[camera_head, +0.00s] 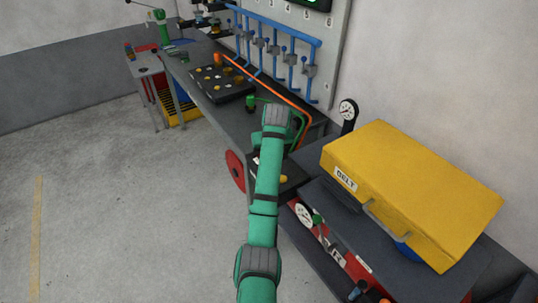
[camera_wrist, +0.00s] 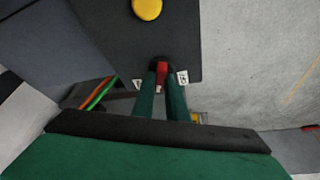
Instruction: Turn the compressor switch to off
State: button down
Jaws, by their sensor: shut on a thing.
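The compressor switch is a small red lever (camera_wrist: 162,72) on a dark panel (camera_wrist: 115,25) in the wrist view. A small white label (camera_wrist: 138,84) lies to its left and another white label (camera_wrist: 183,77) to its right; their print is too small to read. My gripper (camera_wrist: 162,80) is shut on the red lever, one green finger on each side of it. The lever stands nearly upright in the picture. In the head view the dark switch box (camera_head: 290,181) shows beside my green arm, which hides the switch and my fingers.
A yellow button (camera_wrist: 147,9) sits on the same panel. In the head view, a yellow case marked BELT (camera_head: 420,190) stands close on the right, a gauge (camera_head: 348,112) behind it. A red wheel (camera_head: 235,170) is left of my arm. The floor at left is open.

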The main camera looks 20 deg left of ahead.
jog(key=n, duration=0.2)
jog(key=n+g+y, duration=0.1)
jog(key=n, duration=0.3)
jog(key=shift+w+d+g+y, duration=0.2)
jog(key=shift+d+g+y, duration=0.1)
jog(key=shift+y, duration=0.1)
jog(key=n+g, duration=0.1)
jog(key=n, duration=0.2)
jog(key=n+g, duration=0.1)
jog(key=n, duration=0.2)
jog(key=shift+w+a+r+n+y, duration=0.1)
jog(key=shift+w+n+y, duration=0.1)
jog(key=shift+n+y, duration=0.1)
jog(key=c, duration=1.8)
grip_release()
jog(key=shift+o, duration=0.2)
jog(key=v, duration=1)
jog(key=shift+w+r, duration=0.2)
jog(key=shift+r, duration=0.15)
